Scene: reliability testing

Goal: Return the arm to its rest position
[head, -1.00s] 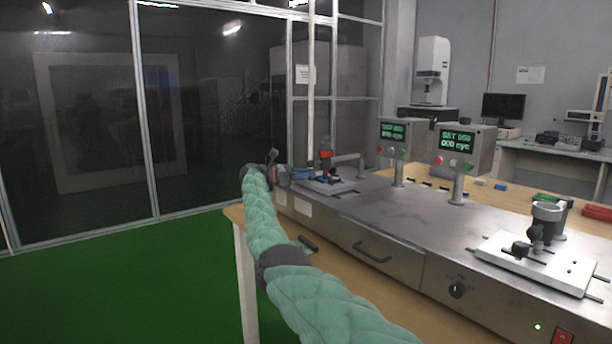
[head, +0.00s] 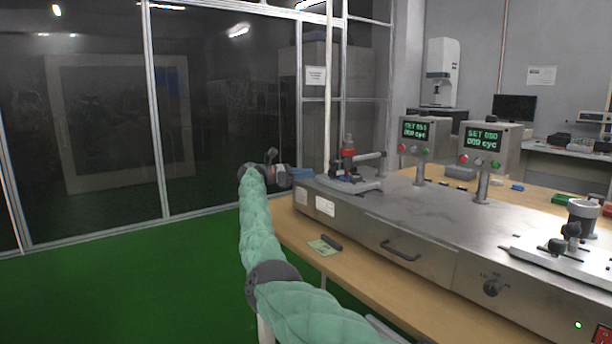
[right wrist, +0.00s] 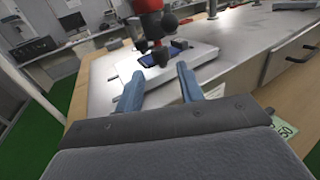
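My right arm, in a green quilted sleeve, reaches from the bottom of the head view to the bench's left end. My right gripper (head: 306,173) is just left of the left test fixture (head: 350,182), which has a white plate and a red-topped clamp. In the right wrist view the two blue fingers (right wrist: 158,90) are spread apart with nothing between them. The fixture's red and black clamp (right wrist: 150,30) stands beyond the fingertips. I cannot tell the exact gap. My left gripper is not in view.
The steel test machine (head: 420,225) sits on a wooden bench (head: 375,290), with two display boxes (head: 482,143) and a second fixture (head: 565,255) at right. A dark marker (head: 331,242) and green note (head: 322,248) lie near the front edge. Green floor (head: 130,290) is clear at left.

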